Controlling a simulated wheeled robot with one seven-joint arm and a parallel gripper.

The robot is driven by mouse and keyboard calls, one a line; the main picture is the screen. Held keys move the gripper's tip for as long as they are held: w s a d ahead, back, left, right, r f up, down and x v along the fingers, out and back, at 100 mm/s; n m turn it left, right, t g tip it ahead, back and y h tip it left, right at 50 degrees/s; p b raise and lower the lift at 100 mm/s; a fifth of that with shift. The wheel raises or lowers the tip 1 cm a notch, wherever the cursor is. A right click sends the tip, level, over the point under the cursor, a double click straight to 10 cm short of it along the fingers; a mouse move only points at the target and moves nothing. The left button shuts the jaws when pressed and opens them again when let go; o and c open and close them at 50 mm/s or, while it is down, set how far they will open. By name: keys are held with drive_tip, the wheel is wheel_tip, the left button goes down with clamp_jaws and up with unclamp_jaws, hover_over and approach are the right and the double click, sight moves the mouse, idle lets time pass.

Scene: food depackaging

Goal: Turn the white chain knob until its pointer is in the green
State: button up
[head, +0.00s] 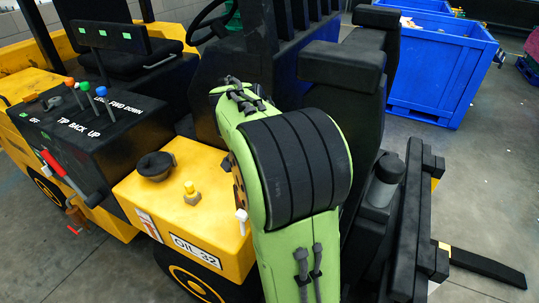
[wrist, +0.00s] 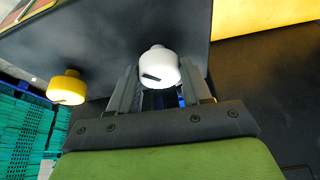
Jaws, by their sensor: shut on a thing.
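The white knob (wrist: 158,65) sticks out from a dark panel in the wrist view, with a short black mark (wrist: 151,78) on its face that slants slightly down to the right. My gripper (wrist: 155,88) is shut on the white knob, one finger on each side of it. I cannot make out a green zone around the knob. In the head view my green arm reaches down over the yellow machine, and my gripper and the knob are hidden.
A yellow knob (wrist: 67,88) sits left of the white one on the same panel. In the head view, the forklift carries a black console (head: 85,125) with coloured levers, a red-handled lever (head: 55,163) and a black cap (head: 155,166). A blue bin (head: 435,75) stands behind.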

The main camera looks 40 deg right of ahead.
drive_tip(key=m, duration=0.1)
drive_tip(key=m+g+p, duration=0.1)
drive_tip(key=m, duration=0.1)
drive_tip(key=shift+w+r+m, duration=0.1)
drive_tip(key=shift+w+m, duration=0.05)
drive_tip(key=shift+m, duration=0.15)
drive_tip(key=shift+w+m+g+p, duration=0.1)
drive_tip(key=shift+m+g+p, duration=0.8)
drive_tip(key=shift+m, duration=1)
drive_tip(key=o, duration=1)
drive_tip(key=shift+o, duration=0.2)
drive_tip(key=p+v, duration=0.9)
drive_tip(key=v, duration=0.6)
drive_tip(key=shift+w+r, duration=0.15)
drive_tip(key=shift+r, duration=0.15)
